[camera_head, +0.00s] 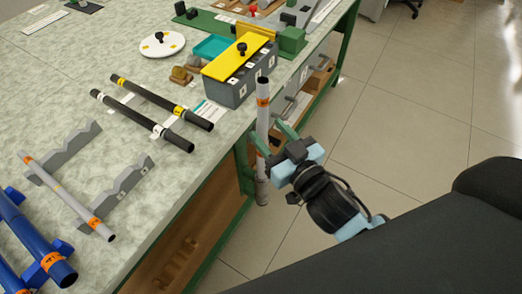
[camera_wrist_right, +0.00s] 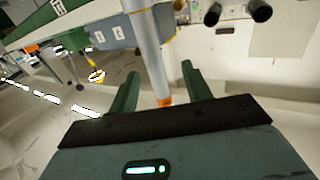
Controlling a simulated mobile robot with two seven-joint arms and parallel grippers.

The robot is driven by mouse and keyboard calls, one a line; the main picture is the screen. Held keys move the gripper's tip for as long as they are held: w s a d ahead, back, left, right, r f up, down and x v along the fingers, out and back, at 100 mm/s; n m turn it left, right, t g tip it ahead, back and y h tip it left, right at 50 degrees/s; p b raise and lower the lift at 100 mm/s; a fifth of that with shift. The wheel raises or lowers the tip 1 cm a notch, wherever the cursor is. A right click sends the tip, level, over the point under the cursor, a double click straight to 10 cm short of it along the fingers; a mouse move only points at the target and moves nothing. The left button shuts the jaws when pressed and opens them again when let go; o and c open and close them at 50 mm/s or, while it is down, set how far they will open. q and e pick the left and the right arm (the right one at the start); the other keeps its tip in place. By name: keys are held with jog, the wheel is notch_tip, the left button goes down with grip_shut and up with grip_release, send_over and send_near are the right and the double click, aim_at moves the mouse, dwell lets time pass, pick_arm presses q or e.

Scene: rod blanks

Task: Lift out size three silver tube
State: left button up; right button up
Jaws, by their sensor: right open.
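A silver tube (camera_head: 262,128) with orange bands hangs or stands upright just off the bench's front edge in the head view; what bears it is not clear. My right gripper (camera_head: 273,146) is beside it, open. In the right wrist view the tube (camera_wrist_right: 150,50) shows between the two spread green fingers (camera_wrist_right: 160,92), with gaps on both sides. Another silver tube (camera_head: 62,191) with orange bands lies across notched grey rests (camera_head: 122,187) on the bench. The size marks are too small to read surely. My left gripper is out of view.
Two black tubes with white (camera_head: 140,120) and yellow (camera_head: 160,101) bands lie on the bench. Blue tubes (camera_head: 35,235) lie at the lower left. A grey box with a yellow lid (camera_head: 238,62) stands near the bench edge. Floor (camera_head: 420,120) to the right is clear.

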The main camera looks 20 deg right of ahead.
aim_at(258, 115)
jog(key=shift+d+x, duration=0.15)
jog(key=shift+x, duration=1.55)
jog(key=shift+d+x, duration=0.15)
jog(key=shift+x, duration=1.5)
jog(key=shift+w+f, duration=0.1)
jog(key=c, duration=0.8)
